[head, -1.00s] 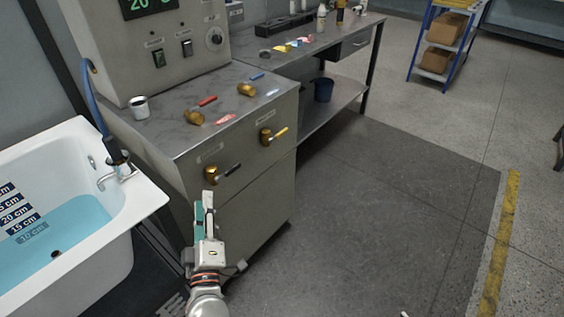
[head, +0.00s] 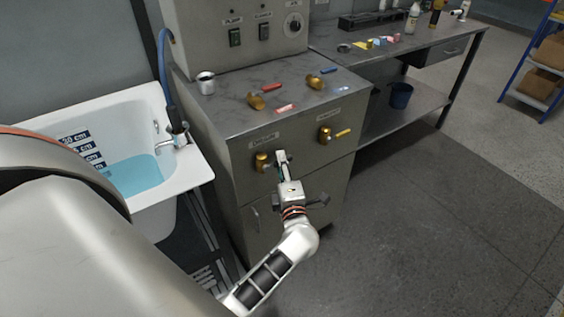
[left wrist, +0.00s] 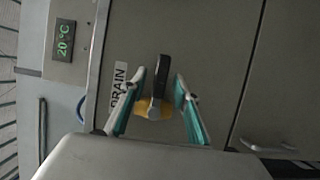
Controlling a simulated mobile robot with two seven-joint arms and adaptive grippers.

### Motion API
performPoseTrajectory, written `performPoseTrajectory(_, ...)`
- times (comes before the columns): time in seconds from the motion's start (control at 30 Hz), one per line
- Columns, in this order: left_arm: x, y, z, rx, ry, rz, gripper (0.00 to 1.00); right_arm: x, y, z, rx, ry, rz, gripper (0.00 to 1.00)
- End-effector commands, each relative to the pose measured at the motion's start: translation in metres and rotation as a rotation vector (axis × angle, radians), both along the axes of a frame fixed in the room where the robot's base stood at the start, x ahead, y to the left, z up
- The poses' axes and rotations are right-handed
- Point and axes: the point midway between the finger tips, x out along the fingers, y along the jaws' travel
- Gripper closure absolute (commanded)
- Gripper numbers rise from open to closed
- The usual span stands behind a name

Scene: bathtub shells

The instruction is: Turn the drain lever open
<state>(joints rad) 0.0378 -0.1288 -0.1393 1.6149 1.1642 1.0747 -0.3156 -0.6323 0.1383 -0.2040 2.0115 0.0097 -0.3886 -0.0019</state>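The drain lever is a brass valve (head: 262,161) with a dark handle on the front of the grey cabinet. In the left wrist view its black handle (left wrist: 161,75) stands in front of the brass-yellow body, beside a DRAIN label (left wrist: 119,84). My left gripper (head: 281,157) is at the cabinet front, just right of the brass body. In the left wrist view the left gripper (left wrist: 160,76) is open, its green-padded fingers on either side of the handle with gaps showing. In the head view it hides most of the handle. My right gripper is out of view.
A second brass valve with a yellow handle (head: 326,136) is to the right on the same cabinet (head: 222,125). Loose brass and coloured levers lie on top beside a metal cup (head: 205,83). The white bathtub (head: 199,172) with blue water stands left. Floor at right is clear.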

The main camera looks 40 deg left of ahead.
Motion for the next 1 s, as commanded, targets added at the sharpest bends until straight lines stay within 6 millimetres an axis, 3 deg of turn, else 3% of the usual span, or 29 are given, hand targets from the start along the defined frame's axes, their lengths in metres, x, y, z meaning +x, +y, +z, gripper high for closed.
performPoseTrajectory(0.43, 0.010, 0.010, 0.000, 0.000, 0.000, 0.000, 0.69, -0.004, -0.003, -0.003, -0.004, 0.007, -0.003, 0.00)
performPoseTrajectory(0.57, 0.010, 0.010, 0.000, 0.000, 0.000, 0.000, 1.00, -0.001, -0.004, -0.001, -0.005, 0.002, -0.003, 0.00)
performPoseTrajectory(1.0, 0.015, 0.016, 0.001, 0.011, 0.023, 0.000, 1.00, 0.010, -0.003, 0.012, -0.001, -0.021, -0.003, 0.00)
